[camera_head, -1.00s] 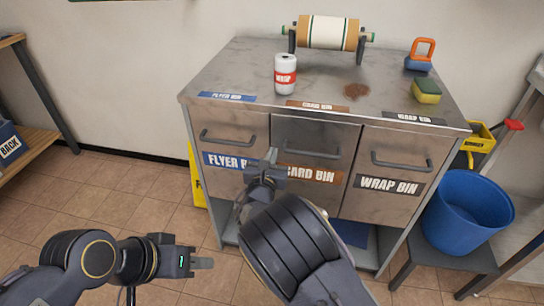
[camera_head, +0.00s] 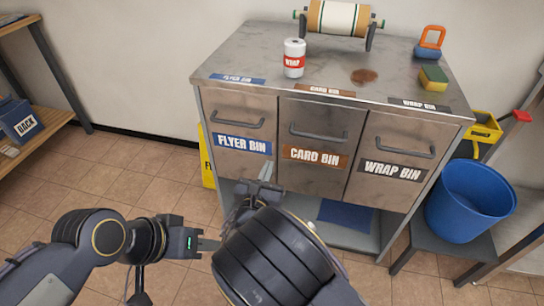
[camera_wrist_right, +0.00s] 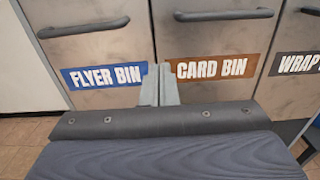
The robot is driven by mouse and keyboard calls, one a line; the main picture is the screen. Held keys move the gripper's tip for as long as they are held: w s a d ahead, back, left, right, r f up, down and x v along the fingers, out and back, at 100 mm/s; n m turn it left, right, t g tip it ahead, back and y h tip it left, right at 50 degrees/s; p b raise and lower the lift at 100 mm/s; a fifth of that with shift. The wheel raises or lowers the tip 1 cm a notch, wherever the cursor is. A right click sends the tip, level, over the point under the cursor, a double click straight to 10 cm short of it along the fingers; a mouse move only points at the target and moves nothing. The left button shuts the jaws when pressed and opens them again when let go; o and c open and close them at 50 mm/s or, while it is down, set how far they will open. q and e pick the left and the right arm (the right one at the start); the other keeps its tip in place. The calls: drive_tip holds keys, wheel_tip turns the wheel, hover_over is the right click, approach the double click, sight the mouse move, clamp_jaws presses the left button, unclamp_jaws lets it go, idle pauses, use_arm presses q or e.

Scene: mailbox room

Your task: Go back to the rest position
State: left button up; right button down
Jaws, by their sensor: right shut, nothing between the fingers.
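My left gripper (camera_head: 207,244) is low over the floor at the left, partly hidden behind my right arm. Its fingertips are too covered to judge.
The metal cabinet (camera_head: 270,66) also has a wrap bin (camera_head: 390,160). A blue bucket (camera_head: 470,205) stands right.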

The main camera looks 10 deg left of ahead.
drive_tip(key=s+d+r+m+g+h, duration=0.1)
drive_tip(key=d+m+g+h, duration=0.35)
drive_tip(key=d+m, duration=0.65)
drive_tip(key=s+d+r+m+g+h, duration=0.1)
drive_tip(key=s+d+m+g+h, duration=0.3)
drive_tip(key=d, duration=1.2)
drive_tip(key=s+d+m+g+y, duration=0.5)
drive_tip(key=s+d+m+g, duration=0.15)
drive_tip(key=d+m, duration=0.3)
drive_tip(key=s+a+r+m+t+y, duration=0.1)
drive_tip(key=s+r+m+t+y, duration=0.25)
drive_tip(key=s+m+y, duration=0.7)
drive_tip(key=s+r+m+h+p, duration=0.1)
drive_tip(key=s+r+p, duration=0.1)
drive_tip(key=r+p, duration=0.9)
drive_tip(key=s+r+m+h+p, duration=0.1)
drive_tip(key=s+r+h+p, duration=0.1)
drive_tip(key=r+p, duration=1)
drive_tip(key=shift+a+r+m+g, duration=0.3)
drive_tip(key=shift+r+g, duration=0.05)
drive_tip(key=shift+g, duration=0.1)
